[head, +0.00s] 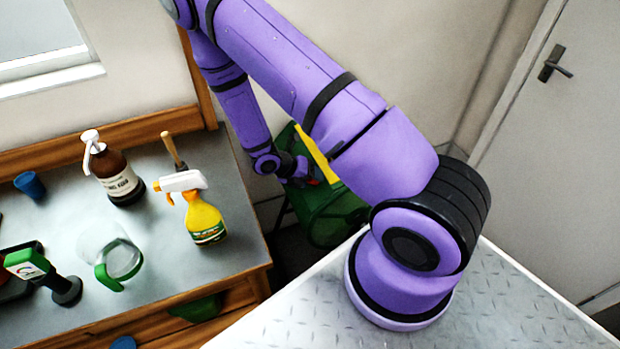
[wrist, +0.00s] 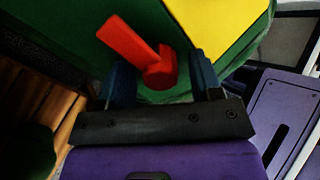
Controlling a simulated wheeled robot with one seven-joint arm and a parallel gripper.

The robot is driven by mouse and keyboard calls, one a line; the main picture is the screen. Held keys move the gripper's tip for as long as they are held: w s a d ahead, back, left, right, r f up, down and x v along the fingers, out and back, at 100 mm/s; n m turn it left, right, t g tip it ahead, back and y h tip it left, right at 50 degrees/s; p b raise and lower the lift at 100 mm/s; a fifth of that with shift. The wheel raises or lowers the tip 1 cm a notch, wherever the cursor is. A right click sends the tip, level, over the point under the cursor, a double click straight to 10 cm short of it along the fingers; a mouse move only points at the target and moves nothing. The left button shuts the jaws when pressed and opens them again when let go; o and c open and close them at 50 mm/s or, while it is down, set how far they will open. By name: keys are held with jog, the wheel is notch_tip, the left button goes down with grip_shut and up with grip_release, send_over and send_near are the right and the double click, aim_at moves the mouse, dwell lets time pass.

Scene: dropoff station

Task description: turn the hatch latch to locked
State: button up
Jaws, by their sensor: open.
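The red hatch latch (wrist: 132,42) shows in the wrist view as a lever with a round hub, set on a green surface. Its lever points up and left from the hub. My gripper (wrist: 161,78) is open, with one dark blue finger on each side of the hub. I cannot tell whether either finger touches it. In the head view my gripper (head: 303,178) is at the green box (head: 335,219), and the latch is almost wholly hidden there. A yellow panel (head: 314,151) is on the box; it also shows in the wrist view (wrist: 222,22).
A grey-topped wooden bench (head: 185,270) stands left of the box. It holds a yellow spray bottle (head: 204,220), a brown pump bottle (head: 118,178), a clear green-handled jug (head: 122,260) and a blue cup (head: 30,184). A grey door (head: 560,150) is at the right.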

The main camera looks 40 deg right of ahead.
jog(key=shift+d+f, duration=0.1)
jog(key=c, duration=0.9)
jog(key=shift+m, duration=0.3)
jog(key=m, duration=0.3)
jog(key=shift+m, duration=0.3)
jog(key=m, duration=0.4)
jog(key=shift+m, duration=0.3)
jog(key=m, duration=0.4)
jog(key=shift+t, duration=0.3)
jog(key=shift+m, duration=2.4)
